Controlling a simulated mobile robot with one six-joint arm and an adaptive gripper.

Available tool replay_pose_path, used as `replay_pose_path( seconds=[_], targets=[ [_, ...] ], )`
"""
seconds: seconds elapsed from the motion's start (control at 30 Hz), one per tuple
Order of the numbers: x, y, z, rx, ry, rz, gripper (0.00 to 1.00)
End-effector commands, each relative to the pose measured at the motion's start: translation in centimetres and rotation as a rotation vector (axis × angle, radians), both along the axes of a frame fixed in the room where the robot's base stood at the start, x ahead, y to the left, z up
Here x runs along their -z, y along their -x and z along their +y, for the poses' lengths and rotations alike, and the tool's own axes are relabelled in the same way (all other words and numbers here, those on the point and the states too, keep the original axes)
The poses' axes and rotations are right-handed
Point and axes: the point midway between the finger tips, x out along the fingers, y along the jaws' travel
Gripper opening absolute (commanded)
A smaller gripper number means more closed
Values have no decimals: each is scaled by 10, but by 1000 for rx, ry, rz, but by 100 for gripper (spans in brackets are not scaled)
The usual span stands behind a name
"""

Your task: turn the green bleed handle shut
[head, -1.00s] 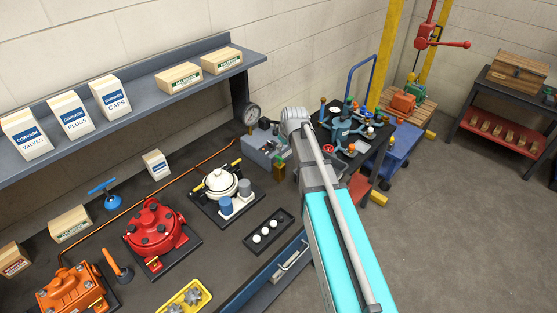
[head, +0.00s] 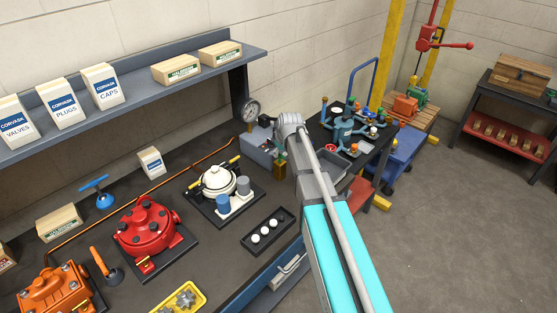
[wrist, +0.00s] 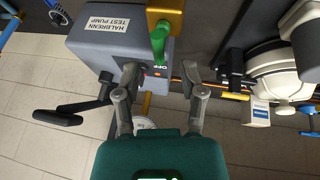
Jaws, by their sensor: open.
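The grey test pump (wrist: 95,45) fills the upper left of the wrist view, with a white label reading "HALBRENN TEST PUMP". It also shows in the head view (head: 257,149) at the right end of the bench. The green bleed handle (wrist: 159,42) is on the pump's right side, in front of a brass-coloured part, with an "OFF" mark by its near end. My gripper (wrist: 162,78) is open, its two fingers spread to either side of the handle's line. Its tips are just short of the handle's near end, and nothing is between them.
A black pump lever (wrist: 62,116) sticks out left of the pump. A pressure gauge (head: 250,110) stands behind it. A white-domed unit (head: 218,180) and a tray of white balls (head: 267,231) are nearby on the bench. A copper pipe (head: 130,192) runs along the back.

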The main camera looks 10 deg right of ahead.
Motion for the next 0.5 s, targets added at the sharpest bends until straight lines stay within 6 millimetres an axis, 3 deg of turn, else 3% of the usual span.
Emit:
replay_pose_path(
  seconds=[0.2,0.5],
  targets=[
    [21,-9,1,0,0,0,52],
    [36,-16,2,1,0,0,52]
  ],
)
